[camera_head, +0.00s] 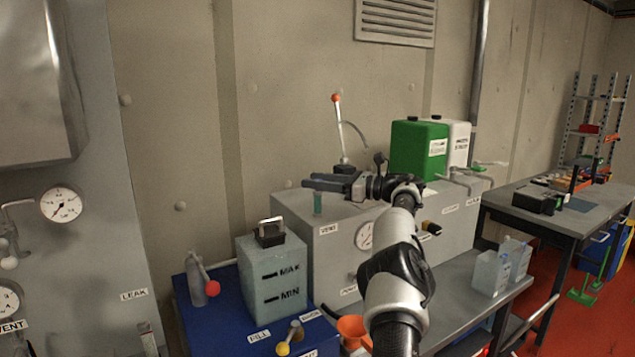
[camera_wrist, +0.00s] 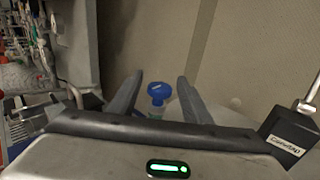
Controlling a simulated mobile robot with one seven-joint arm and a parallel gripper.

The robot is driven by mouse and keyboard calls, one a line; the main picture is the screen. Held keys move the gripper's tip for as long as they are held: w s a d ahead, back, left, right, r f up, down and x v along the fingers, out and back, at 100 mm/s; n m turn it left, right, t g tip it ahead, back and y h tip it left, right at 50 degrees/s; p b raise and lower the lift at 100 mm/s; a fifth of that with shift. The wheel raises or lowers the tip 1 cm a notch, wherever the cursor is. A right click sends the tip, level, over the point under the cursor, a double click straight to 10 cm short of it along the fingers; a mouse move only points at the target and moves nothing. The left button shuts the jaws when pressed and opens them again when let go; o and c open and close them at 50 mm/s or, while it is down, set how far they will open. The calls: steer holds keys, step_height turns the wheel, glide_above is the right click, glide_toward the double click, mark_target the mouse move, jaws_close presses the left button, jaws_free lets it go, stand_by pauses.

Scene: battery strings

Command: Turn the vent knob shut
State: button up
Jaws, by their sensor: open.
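The vent knob is a blue knob (camera_wrist: 158,90) seen in the wrist view, lying between my two fingers with a gap on each side. In the head view a small teal stem (camera_head: 317,203) stands on the grey cabinet (camera_head: 345,245) above a VENT label (camera_head: 328,229); the knob itself is hidden there by my fingers. My gripper (camera_head: 309,182) reaches left over the cabinet and is open around the knob. It also shows in the wrist view (camera_wrist: 156,84). I cannot tell whether the knob is open or shut.
A red-tipped lever (camera_head: 337,125) rises behind my gripper. A green canister (camera_head: 419,150) and a white one (camera_head: 459,143) stand to its right. A translucent MAX/MIN tank (camera_head: 272,278) stands left of the cabinet. Another VENT label (camera_head: 12,326) sits at the far left.

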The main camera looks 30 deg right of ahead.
steer(key=b+v, duration=0.1)
steer(key=v, duration=1.6)
steer(key=shift+d, duration=0.2)
steer(key=shift+s, duration=0.1)
